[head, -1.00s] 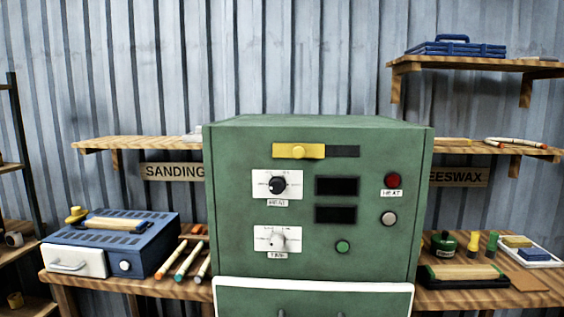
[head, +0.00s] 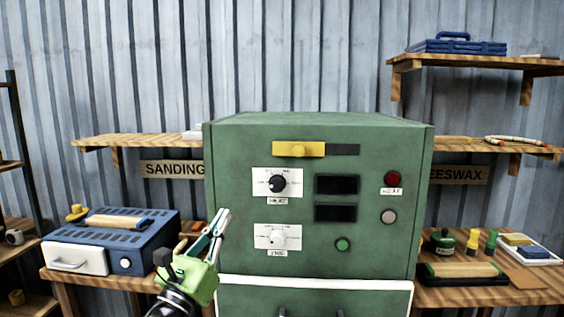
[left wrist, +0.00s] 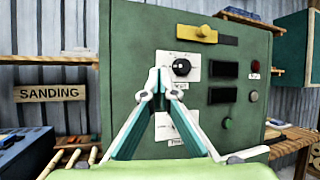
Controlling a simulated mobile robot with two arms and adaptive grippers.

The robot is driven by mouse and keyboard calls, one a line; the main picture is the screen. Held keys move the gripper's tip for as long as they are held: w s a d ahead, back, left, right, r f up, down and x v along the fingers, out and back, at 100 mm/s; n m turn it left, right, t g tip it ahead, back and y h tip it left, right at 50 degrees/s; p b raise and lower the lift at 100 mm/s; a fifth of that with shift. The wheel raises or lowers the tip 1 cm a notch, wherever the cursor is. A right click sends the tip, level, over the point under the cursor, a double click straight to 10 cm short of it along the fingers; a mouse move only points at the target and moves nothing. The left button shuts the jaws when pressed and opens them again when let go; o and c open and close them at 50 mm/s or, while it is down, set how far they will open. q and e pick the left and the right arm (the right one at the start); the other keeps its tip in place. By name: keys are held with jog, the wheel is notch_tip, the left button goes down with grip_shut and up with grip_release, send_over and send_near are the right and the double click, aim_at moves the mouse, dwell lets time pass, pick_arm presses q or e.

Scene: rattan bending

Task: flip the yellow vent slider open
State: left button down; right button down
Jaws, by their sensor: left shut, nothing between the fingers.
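The yellow vent slider (head: 298,149) sits at the left of a dark slot (head: 342,150) high on the front of the green cabinet (head: 330,262). Its round knob is at the middle of the yellow plate. The slider also shows at the top of the left wrist view (left wrist: 206,33), above the upper dial. My left gripper (head: 222,216) is shut and empty, below and left of the slider, in front of the cabinet's lower left side. In the left wrist view its fingertips (left wrist: 159,84) meet just left of the upper dial. My right gripper is not in view.
Below the slider are two dials (head: 278,184), two dark displays (head: 336,186) and a red button (head: 393,180). A blue box (head: 150,232) stands on the bench to the left. Beeswax items stand to the right. The space before the slider is clear.

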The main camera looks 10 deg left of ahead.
aim_at(298, 150)
pick_arm(q)
jog(key=w+d+r+m+g+h, duration=0.1)
jog(key=w+r+m+g+h, duration=0.1)
jog(key=m, duration=0.7)
jog(key=w+d+r+m+g+h, duration=0.1)
jog(key=r+m+g+h, duration=0.2)
jog(key=m, duration=0.7)
jog(key=shift+w+d+r+m+g+h, duration=0.35)
jog(key=shift+r+h, duration=0.2)
jog(key=shift+h, duration=0.35)
jog(key=shift+w, duration=0.1)
jog(key=p+x, duration=0.3)
jog(key=x, duration=0.7)
jog(key=shift+r, duration=0.2)
jog(key=d+p, duration=0.1)
jog(key=d+r+p, duration=0.1)
jog(key=shift+d+r+p, duration=0.2)
jog(key=shift+d+p, duration=0.1)
jog(key=shift+d+r, duration=0.15)
jog(key=shift+d, duration=0.2)
jog(key=shift+w+d, duration=0.1)
